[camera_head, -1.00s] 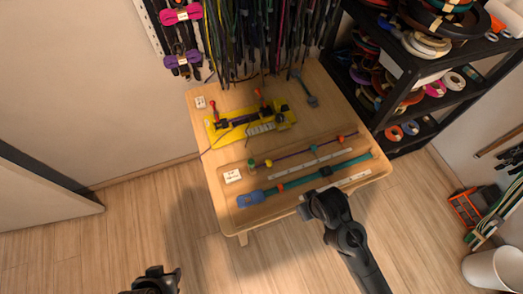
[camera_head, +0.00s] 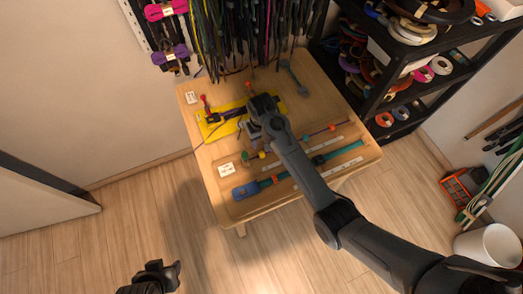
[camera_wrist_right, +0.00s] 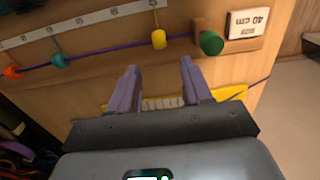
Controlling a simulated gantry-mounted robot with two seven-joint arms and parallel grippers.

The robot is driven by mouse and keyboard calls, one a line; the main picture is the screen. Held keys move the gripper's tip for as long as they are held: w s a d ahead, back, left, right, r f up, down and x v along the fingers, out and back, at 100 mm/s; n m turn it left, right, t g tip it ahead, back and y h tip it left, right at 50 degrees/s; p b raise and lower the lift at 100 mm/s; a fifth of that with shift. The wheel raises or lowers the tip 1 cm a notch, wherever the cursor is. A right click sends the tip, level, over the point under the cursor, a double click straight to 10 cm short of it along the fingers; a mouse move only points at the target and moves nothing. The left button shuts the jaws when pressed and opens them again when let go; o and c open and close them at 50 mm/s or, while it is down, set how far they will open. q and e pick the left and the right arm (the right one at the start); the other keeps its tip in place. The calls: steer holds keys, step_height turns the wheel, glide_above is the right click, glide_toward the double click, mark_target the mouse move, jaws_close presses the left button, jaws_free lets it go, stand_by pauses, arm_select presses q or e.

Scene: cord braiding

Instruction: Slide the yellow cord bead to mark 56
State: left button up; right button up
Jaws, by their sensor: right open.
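The yellow bead (camera_wrist_right: 159,39) sits on a purple cord (camera_wrist_right: 110,49) in the right wrist view, close to the green end piece (camera_wrist_right: 211,43). A pale ruler strip (camera_wrist_right: 82,20) runs alongside the cord; its numbers are too small to read. My right gripper (camera_wrist_right: 158,66) is open and empty, its two fingers pointing toward the yellow bead and apart from it. In the head view the right gripper (camera_head: 263,118) is over the table, and the yellow bead (camera_head: 262,155) shows small beside it. My left gripper (camera_head: 158,272) is at the bottom, away from the table; its jaws are unclear.
A teal bead (camera_wrist_right: 60,61) and an orange bead (camera_wrist_right: 12,71) are farther along the same cord. A yellow board (camera_head: 213,127) with tools lies behind the gripper. A teal strap (camera_head: 325,157) lies near the table's front. A black shelf (camera_head: 398,78) stands at right.

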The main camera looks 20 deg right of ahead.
mark_target(262, 153)
step_height(262, 153, down, 9)
steer(key=shift+b, duration=0.8)
jaws_close()
